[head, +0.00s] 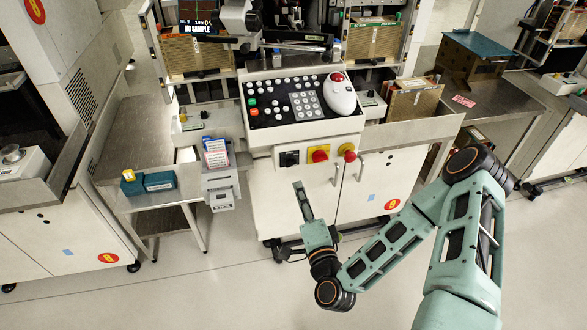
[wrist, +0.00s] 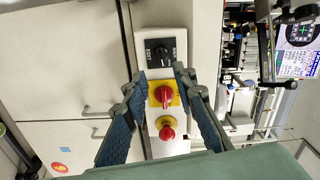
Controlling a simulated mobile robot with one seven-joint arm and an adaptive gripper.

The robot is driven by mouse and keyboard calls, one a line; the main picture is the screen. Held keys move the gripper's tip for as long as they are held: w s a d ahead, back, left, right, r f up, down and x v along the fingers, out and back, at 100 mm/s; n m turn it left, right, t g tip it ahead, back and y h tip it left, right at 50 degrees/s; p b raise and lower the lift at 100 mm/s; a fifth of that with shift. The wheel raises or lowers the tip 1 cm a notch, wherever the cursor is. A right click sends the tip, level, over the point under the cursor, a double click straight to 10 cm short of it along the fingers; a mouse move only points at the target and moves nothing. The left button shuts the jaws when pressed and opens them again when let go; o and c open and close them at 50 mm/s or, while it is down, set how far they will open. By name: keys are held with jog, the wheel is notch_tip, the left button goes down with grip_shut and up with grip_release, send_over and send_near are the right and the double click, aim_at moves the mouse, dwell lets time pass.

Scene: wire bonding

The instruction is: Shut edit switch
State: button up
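Three controls sit in a row on the front of the white machine. The black rotary switch (head: 289,158), which I take for the edit switch, is leftmost; its small lettering is hard to read. My gripper (head: 299,186) is below the controls, pointing up toward the panel. In the wrist view my gripper (wrist: 159,76) is open and empty, fingers framing the red switch.
A red push button (head: 347,153) is rightmost, with a metal door handle (head: 336,175) below. A keypad console (head: 300,103) with a white trackball unit (head: 340,94) juts out above. A small box with cards (head: 217,160) stands left. The floor in front is clear.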

aim_at(292, 166)
jog(key=x, duration=1)
jog(key=shift+w+r, duration=0.1)
jog(key=shift+w, duration=0.25)
grip_shut()
